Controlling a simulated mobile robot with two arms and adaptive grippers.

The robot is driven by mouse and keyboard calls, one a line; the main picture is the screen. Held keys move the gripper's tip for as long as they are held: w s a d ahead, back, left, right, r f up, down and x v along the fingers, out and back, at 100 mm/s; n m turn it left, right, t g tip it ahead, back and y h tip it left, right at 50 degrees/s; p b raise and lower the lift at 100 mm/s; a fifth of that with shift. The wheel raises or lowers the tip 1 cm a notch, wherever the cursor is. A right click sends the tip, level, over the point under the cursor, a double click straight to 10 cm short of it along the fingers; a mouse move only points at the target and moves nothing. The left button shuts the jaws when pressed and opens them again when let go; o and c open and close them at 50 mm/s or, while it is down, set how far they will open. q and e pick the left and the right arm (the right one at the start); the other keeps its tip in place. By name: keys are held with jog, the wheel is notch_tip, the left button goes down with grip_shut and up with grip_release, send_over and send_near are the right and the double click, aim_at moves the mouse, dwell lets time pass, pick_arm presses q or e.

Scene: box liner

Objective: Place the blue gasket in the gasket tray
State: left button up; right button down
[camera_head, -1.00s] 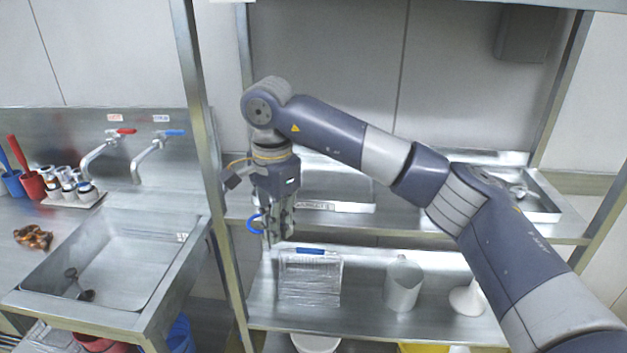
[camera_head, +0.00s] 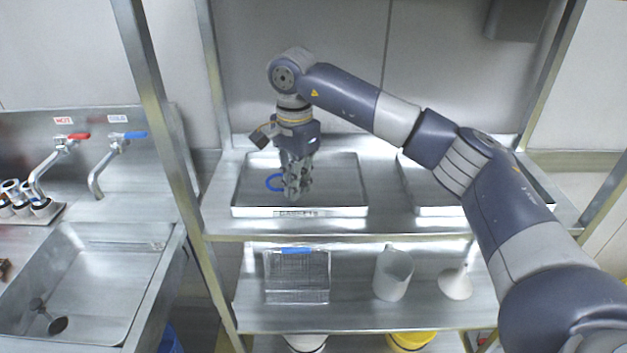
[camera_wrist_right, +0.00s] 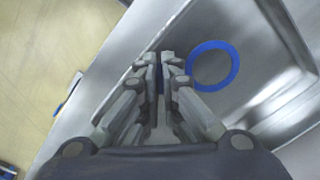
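The blue gasket (camera_head: 273,183) is a ring at the left side of my right gripper (camera_head: 296,192); it also shows in the right wrist view (camera_wrist_right: 236,68), beside the fingertips. My right gripper (camera_wrist_right: 162,65) points down, and its fingers are nearly together with a bit of blue between them. The gasket tray (camera_head: 340,178) is a shallow metal tray on the upper shelf, with a label on its front edge. The gripper and gasket are over the left-middle of this tray. How far the ring is above the tray floor is unclear. My left gripper is not in view.
A second metal tray (camera_head: 432,211) stands right of it, partly behind my right arm. The lower shelf holds a wire basket (camera_head: 297,280), a white jug (camera_head: 393,274) and a white funnel (camera_head: 456,284). A shelf post (camera_head: 160,120) stands front left, beside the sink (camera_head: 85,280).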

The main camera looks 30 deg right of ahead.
aim_at(314, 201)
jog(key=d, duration=0.1)
jog(key=w+d, duration=0.1)
jog(key=d, duration=0.1)
jog(key=shift+d+f+p, duration=0.15)
jog(key=shift+p, duration=0.25)
jog(key=shift+d+f, duration=0.15)
jog(key=shift+d, duration=0.3)
jog(key=shift+s+f+p, duration=0.1)
jog(key=shift+f+p, duration=0.15)
jog(key=shift+p, duration=0.15)
notch_tip(314, 201, down, 2)
jog(key=shift+f+p, duration=0.1)
jog(key=shift+p, duration=0.6)
jog(key=shift+f, duration=0.45)
jog(key=c, duration=2.2)
grip_release()
jog(key=shift+f, duration=0.1)
jog(key=shift+c, duration=0.2)
jog(key=o, duration=0.4)
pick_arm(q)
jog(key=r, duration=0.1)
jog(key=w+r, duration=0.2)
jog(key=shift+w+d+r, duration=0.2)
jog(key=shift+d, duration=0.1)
pick_arm(e)
jog(key=shift+o, duration=0.2)
